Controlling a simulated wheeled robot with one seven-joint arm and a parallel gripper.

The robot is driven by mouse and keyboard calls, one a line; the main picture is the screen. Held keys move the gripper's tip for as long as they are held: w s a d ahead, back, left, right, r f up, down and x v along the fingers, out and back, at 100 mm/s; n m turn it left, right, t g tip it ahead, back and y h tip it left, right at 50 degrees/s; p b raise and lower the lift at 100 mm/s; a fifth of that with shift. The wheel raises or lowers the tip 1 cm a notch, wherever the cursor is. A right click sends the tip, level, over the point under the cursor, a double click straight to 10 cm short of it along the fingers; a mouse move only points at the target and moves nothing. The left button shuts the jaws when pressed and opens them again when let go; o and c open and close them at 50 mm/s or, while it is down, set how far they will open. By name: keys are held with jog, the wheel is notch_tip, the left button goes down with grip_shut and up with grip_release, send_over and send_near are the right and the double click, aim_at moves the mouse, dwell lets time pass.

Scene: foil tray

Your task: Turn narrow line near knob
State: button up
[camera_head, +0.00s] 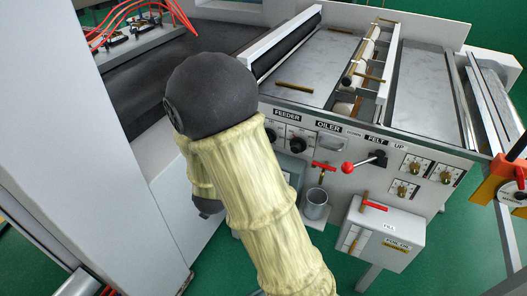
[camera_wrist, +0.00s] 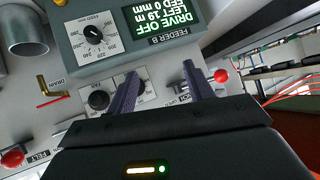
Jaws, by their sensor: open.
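In the wrist view, a black knob with a pale pointer line (camera_wrist: 93,32) sits on a white numbered dial beside a green-lit display (camera_wrist: 160,18). Below it are a round black knob (camera_wrist: 98,100) on a white plate and another plate with a small dial (camera_wrist: 146,88), partly hidden by a finger. I cannot tell which knob the task names. My gripper (camera_wrist: 161,70) is open and empty, its two dark fingers apart, pointing at the panel below the display. In the head view, panel knobs (camera_head: 298,145) show right of my arm; my gripper is hidden there.
A red-ball lever (camera_head: 348,168), a metal cup (camera_head: 315,204) and a grey box with a red handle (camera_head: 384,238) are on the machine front. Red-knobbed controls (camera_wrist: 221,75) and an angled brass handle (camera_wrist: 46,86) show in the wrist view. Red wires (camera_head: 135,15) lie at upper left.

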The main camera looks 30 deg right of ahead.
jog(key=d+m+h+b, duration=0.1)
jog(key=h, duration=0.2)
jog(key=s+d+f+m+t+h+b, duration=0.1)
jog(key=h, duration=0.2)
jog(key=d+f+m+h+b, duration=0.1)
jog(key=h+b, duration=0.1)
jog(key=shift+s+d+t+h, duration=0.25)
jog(key=shift+d+t+h, duration=0.05)
jog(key=shift+h, duration=0.1)
jog(key=p+x, duration=0.2)
jog(key=x, duration=1.5)
jog(key=shift+w+d, duration=0.2)
jog(key=c, duration=1)
